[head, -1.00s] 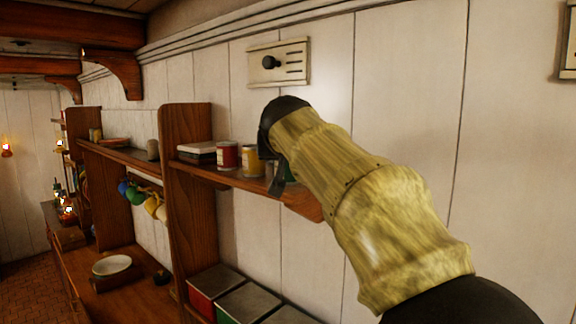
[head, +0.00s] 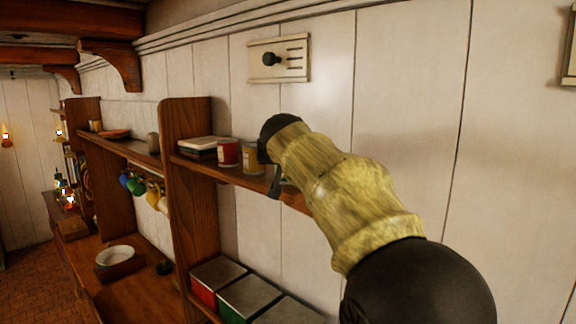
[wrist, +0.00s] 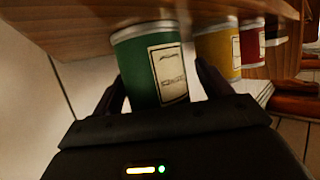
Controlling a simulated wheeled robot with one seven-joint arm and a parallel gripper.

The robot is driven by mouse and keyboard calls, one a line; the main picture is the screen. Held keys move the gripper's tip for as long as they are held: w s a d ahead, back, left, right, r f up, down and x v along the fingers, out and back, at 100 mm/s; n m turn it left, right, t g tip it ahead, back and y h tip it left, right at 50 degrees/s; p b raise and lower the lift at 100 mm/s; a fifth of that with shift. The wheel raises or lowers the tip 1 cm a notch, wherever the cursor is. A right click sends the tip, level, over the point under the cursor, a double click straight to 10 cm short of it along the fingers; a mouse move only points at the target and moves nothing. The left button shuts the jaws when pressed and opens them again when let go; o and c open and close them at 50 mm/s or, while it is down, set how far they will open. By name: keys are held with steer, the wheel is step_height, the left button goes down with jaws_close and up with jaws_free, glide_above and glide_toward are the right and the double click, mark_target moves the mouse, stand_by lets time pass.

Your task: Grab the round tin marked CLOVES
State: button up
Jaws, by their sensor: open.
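A round green tin (wrist: 155,65) with a cream label stands between the two fingers of my gripper (wrist: 160,88) in the wrist view, which shows the shelf upside down. The label's lettering is too blurred to read. The fingers are open, one on each side of the tin, and I cannot tell whether either touches it. A yellow tin (wrist: 218,50) and a red tin (wrist: 252,42) stand beside it. In the head view the red tin (head: 228,153) and yellow tin (head: 252,158) show on the shelf, and my arm hides the green tin.
The wooden shelf (head: 205,170) also holds pale stacked boxes (head: 200,146) left of the tins, against an upright wooden divider (head: 190,200). Lidded metal canisters (head: 218,275) stand below. Mugs (head: 135,184) hang farther left. The white plank wall is close behind the shelf.

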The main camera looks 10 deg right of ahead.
steer(key=c, duration=1.1)
steer(key=shift+r+p, duration=0.65)
steer(key=shift+r, duration=4.35)
